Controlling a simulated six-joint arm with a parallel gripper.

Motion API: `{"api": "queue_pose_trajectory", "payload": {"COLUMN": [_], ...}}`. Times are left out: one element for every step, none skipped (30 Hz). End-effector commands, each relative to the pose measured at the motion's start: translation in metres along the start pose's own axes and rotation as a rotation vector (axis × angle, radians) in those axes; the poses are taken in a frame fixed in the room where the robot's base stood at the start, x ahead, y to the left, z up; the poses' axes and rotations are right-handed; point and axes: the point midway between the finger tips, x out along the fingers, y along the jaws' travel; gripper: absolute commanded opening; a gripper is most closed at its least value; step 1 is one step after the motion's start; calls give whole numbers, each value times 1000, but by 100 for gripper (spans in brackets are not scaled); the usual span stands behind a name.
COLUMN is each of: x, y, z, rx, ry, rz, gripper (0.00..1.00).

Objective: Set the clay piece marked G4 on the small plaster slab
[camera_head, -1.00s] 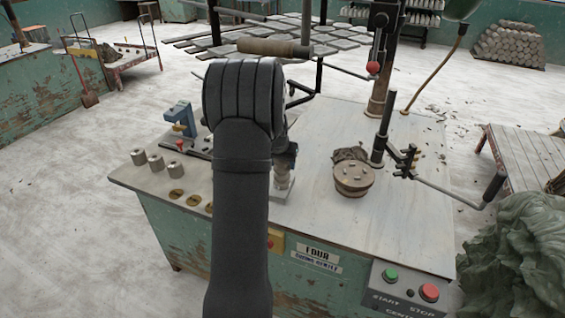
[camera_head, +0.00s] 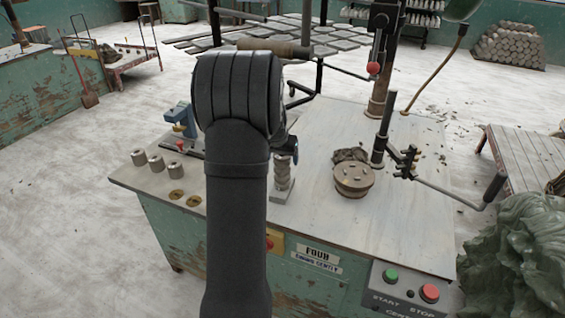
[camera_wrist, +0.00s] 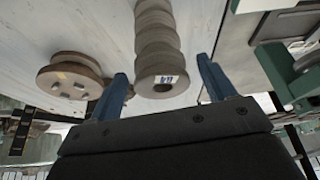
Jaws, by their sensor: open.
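My gripper (camera_wrist: 162,67) is open in the wrist view, with its two blue fingers apart. A grey ribbed clay column (camera_wrist: 155,32) shows between and beyond the fingertips, with a small white label on its near end; I cannot read the label surely. I cannot tell whether the fingers touch it. In the head view a ribbed column (camera_head: 283,172) stands upright on a small pale base (camera_head: 284,195) just right of my arm. I cannot pick out G4 or the plaster slab with certainty.
Several short grey cylinders, including one (camera_head: 155,163), stand at the worktop's left. A round wooden piece (camera_head: 353,181) lies right of the column, beside dark clay scraps (camera_head: 350,154). A black post with a lever (camera_head: 384,135) rises behind it. The worktop's right front is clear.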

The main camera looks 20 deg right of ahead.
Motion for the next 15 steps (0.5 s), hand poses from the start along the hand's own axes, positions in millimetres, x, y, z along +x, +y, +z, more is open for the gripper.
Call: {"api": "queue_pose_trajectory", "payload": {"x": [-13,-19,-27,-33,-39,-46,-51,-56,-62,-66,-69,-73,-75,-77,-79], "y": [0,0,0,0,0,0,0,0,0,0,0,0,0,0,0], "z": [-1,-1,-1,-1,-1,-1,-1,-1,0,0,0,0,0,0,0], "rx": [0,0,0,0,0,0,0,-1,-1,-1,-1,-1,-1,-1,-1], "ry": [5,5,4,4,4,3,3,4,3,2,2,2,2,1,0], "rz": [-1,-1,-1,-1,-1,-1,-1,-1,-1,0,0,-1,-1,0,0], "gripper": [76,76,76,76,76,76,76,76,76,76,76,76,76,76,76]}}
